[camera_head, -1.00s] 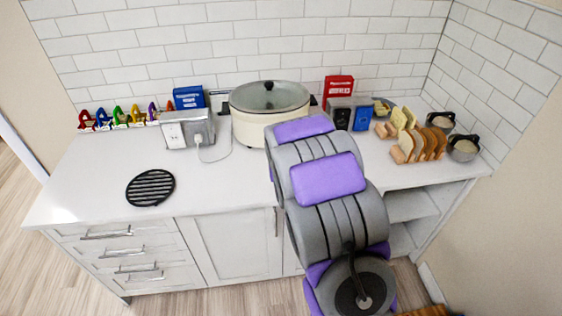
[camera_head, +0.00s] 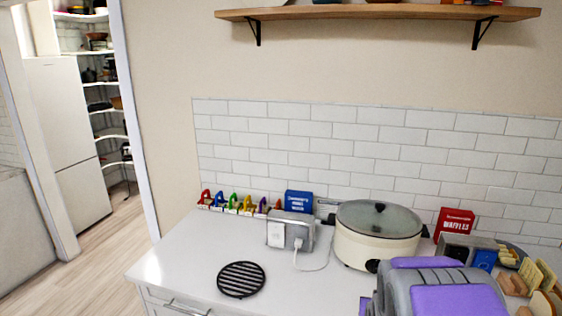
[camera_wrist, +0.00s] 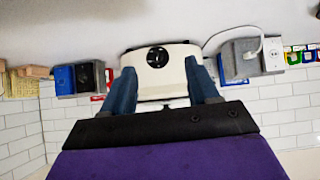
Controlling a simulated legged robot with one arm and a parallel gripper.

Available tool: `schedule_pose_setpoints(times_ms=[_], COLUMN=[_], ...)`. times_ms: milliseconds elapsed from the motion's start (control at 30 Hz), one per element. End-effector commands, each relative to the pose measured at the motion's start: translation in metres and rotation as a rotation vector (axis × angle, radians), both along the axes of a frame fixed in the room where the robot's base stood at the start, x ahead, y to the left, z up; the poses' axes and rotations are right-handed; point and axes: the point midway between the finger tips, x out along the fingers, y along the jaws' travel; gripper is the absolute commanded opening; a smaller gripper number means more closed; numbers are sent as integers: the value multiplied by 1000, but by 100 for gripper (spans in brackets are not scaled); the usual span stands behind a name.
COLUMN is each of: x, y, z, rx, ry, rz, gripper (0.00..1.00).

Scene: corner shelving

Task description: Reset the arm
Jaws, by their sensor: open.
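My arm (camera_head: 440,290), grey with purple pads, shows at the lower right of the head view. Its lower part and my gripper are outside that view. In the wrist view, which looks upside down, my gripper (camera_wrist: 163,88) shows two dark blue fingers spread apart. Nothing is held between them. A cream slow cooker (camera_wrist: 155,72) shows beyond the fingers, framed by them; I cannot tell the distance. In the head view the same cooker (camera_head: 376,242), with its glass lid on, stands on the counter behind the arm.
The white counter (camera_head: 190,262) holds a black trivet (camera_head: 241,279), a plugged-in outlet box (camera_head: 291,231), a blue box (camera_head: 299,200), a red waffles box (camera_head: 453,222) and bread (camera_head: 540,275) at right. A wooden shelf (camera_head: 380,11) hangs above. Open floor (camera_head: 105,255) lies left.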

Motion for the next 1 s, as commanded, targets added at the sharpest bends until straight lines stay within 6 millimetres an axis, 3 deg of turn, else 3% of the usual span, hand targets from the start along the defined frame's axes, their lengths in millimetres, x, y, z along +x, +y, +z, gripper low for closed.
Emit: schedule_pose_setpoints(times_ms=[367, 700, 1000], x=[-110, -241, -356], y=[54, 97, 119], z=[33, 62, 88], rx=[78, 131, 153], ry=[343, 666, 920], rz=[52, 125, 195], gripper=[60, 60, 60])
